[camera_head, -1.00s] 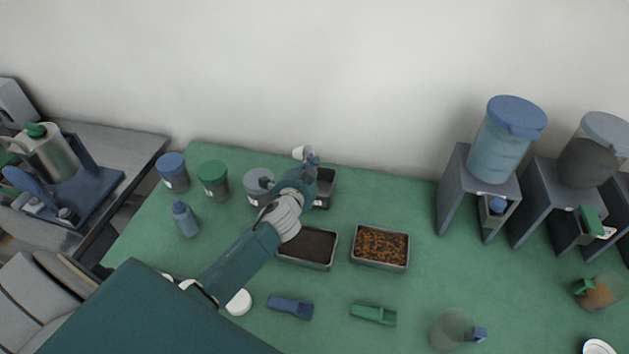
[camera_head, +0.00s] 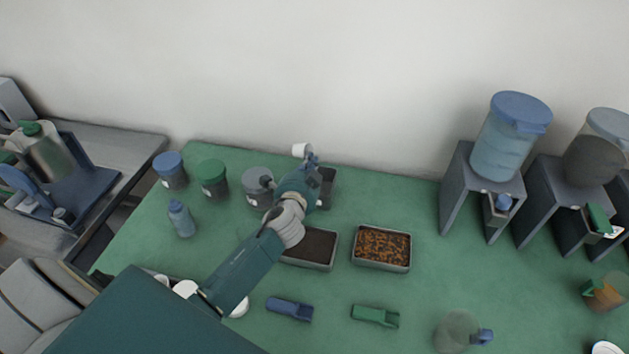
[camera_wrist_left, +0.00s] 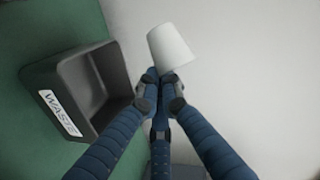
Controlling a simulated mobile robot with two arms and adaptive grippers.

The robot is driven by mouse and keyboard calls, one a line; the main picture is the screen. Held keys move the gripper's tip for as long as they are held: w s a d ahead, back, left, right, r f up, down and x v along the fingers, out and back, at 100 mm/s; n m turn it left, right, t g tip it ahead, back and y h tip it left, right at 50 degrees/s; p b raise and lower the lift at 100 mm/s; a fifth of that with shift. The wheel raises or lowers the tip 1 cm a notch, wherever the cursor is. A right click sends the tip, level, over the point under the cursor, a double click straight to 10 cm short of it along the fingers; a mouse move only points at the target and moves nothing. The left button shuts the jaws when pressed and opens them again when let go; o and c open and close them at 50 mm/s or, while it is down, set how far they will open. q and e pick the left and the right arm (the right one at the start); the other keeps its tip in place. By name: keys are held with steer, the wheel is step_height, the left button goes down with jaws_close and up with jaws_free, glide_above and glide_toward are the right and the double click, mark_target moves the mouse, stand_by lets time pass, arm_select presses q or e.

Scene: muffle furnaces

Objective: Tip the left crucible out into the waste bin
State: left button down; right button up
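My left gripper (camera_head: 309,161) is shut on a small white crucible (camera_head: 301,150) and holds it up near the wall side of the green table. In the left wrist view the blue fingers close on the lower part of the crucible (camera_wrist_left: 172,48), which looks slightly tilted there. I cannot see into it. The dark grey waste bin (camera_wrist_left: 75,78), labelled WASTE, is beside and below the gripper in the wrist view. In the head view my gripper and forearm partly cover the bin (camera_head: 327,190). My right gripper is not in view.
Trays of dark soil (camera_head: 312,248) and brown granules (camera_head: 382,248) lie in front of the bin. Lidded jars (camera_head: 213,178) and a blue bottle (camera_head: 181,218) stand left. A blue scoop (camera_head: 289,308) and a green scoop (camera_head: 375,316) lie in front. Dispensers (camera_head: 511,135) stand right.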

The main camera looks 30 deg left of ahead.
arm_select(q)
steer(key=shift+m+b, duration=0.3)
steer(key=shift+b, duration=0.05)
steer(key=shift+m+t+y+b, duration=0.35)
steer(key=shift+m+b, duration=0.25)
steer(key=shift+b, duration=0.6)
steer(key=shift+f, duration=0.1)
